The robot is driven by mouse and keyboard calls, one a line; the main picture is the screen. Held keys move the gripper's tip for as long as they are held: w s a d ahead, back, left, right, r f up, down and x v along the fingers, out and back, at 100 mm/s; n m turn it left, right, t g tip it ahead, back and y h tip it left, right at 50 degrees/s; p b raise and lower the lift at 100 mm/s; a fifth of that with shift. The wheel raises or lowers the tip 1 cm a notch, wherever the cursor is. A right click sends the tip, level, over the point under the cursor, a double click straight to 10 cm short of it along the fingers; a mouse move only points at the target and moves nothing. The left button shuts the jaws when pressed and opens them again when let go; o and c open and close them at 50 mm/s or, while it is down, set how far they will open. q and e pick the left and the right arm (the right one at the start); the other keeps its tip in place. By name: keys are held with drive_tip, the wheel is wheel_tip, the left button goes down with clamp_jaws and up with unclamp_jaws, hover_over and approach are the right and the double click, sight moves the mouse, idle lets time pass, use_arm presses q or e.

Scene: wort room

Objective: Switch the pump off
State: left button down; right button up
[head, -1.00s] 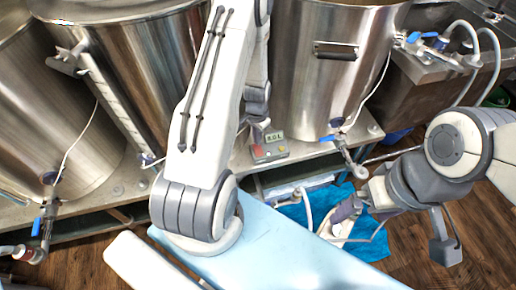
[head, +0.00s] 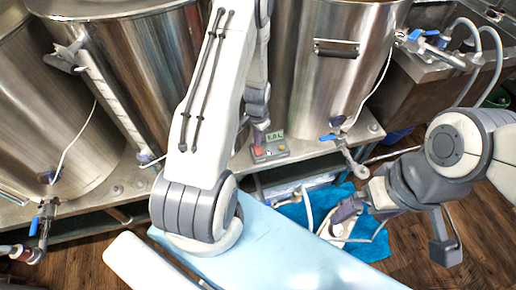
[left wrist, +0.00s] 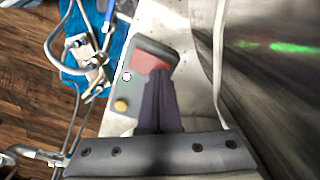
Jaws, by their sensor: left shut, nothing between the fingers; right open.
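A small grey control box (head: 271,152) with a red part and a lit display stands on the steel bench between two tanks. In the left wrist view, the red rocker-like part (left wrist: 152,63) sits in a dark frame on the box, with a yellow knob (left wrist: 121,106) beside it. My left gripper (head: 263,143) is shut and empty, its dark fingertips over the lower edge of the red part; whether they touch it I cannot tell. My right gripper (head: 344,212) is open low on the right, above the blue cloth, partly hidden by my arm. I cannot identify the pump.
Large steel tanks (head: 335,70) stand close behind and on both sides of the box. A valve with a blue handle (head: 328,138) juts out to its right. Hoses (head: 309,208) and a blue cloth (head: 372,248) lie low at the front right.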

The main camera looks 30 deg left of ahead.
use_arm(q)
drive_tip(key=shift+f, duration=0.35)
drive_tip(key=shift+r, duration=0.15)
wheel_tip(320, 180, up, 6)
drive_tip(key=p, duration=0.5)
